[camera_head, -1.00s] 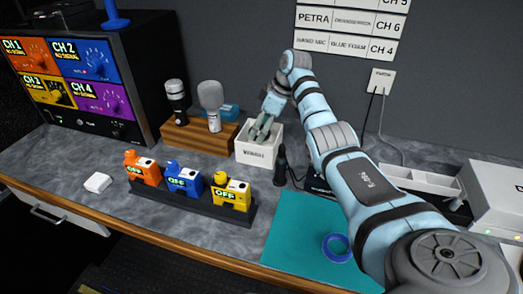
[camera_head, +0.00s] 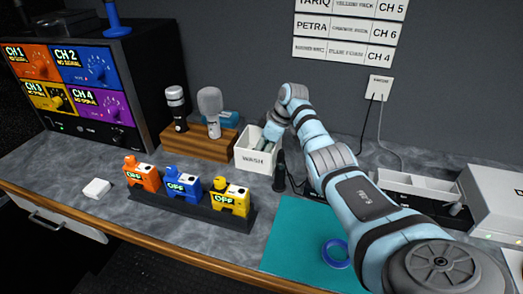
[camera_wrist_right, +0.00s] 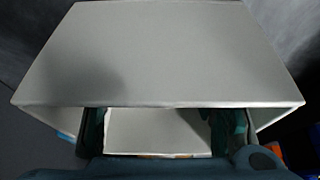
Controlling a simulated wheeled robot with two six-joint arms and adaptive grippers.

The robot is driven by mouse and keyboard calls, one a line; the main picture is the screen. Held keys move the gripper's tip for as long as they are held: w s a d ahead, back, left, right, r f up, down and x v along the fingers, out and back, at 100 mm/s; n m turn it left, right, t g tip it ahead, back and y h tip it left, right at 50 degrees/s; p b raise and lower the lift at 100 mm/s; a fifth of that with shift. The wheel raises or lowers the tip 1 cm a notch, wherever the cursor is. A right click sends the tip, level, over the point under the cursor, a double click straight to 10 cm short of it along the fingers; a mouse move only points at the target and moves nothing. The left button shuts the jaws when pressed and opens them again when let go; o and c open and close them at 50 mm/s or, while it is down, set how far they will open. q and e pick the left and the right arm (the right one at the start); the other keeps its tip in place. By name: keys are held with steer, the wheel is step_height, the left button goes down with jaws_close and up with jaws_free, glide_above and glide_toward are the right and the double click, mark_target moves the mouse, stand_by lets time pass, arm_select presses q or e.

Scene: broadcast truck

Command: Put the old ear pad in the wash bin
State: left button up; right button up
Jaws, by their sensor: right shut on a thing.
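The wash bin (camera_head: 251,160) is a small white open box marked WASH, beside the wooden microphone stand. My right gripper (camera_head: 264,143) reaches down into it. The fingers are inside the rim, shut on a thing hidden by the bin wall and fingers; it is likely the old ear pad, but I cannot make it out. In the right wrist view the bin's white wall (camera_wrist_right: 165,55) fills the upper part, and the fingers (camera_wrist_right: 158,130) stand at both sides of its pale inside. My left gripper is not in view.
A black microphone (camera_head: 279,172) stands close to the bin's right side. The wooden stand (camera_head: 198,143) holds two microphones at left. Orange, blue and yellow units (camera_head: 184,187) sit in front. A blue ring (camera_head: 336,253) lies on the teal mat (camera_head: 288,240).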

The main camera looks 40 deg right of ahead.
steer(key=shift+s+a+f, duration=0.1)
steer(key=shift+s+f, duration=0.1)
steer(key=shift+f, duration=0.25)
steer(key=shift+c, duration=0.2)
steer(key=o, duration=0.7)
steer(key=shift+c, duration=0.2)
steer(key=shift+f, duration=0.2)
steer(key=shift+r, duration=0.35)
steer(key=w+p+v, duration=0.1)
steer(key=p+v, duration=0.1)
steer(key=v, duration=1)
steer(key=shift+s+r, duration=0.15)
steer(key=shift+r, duration=0.3)
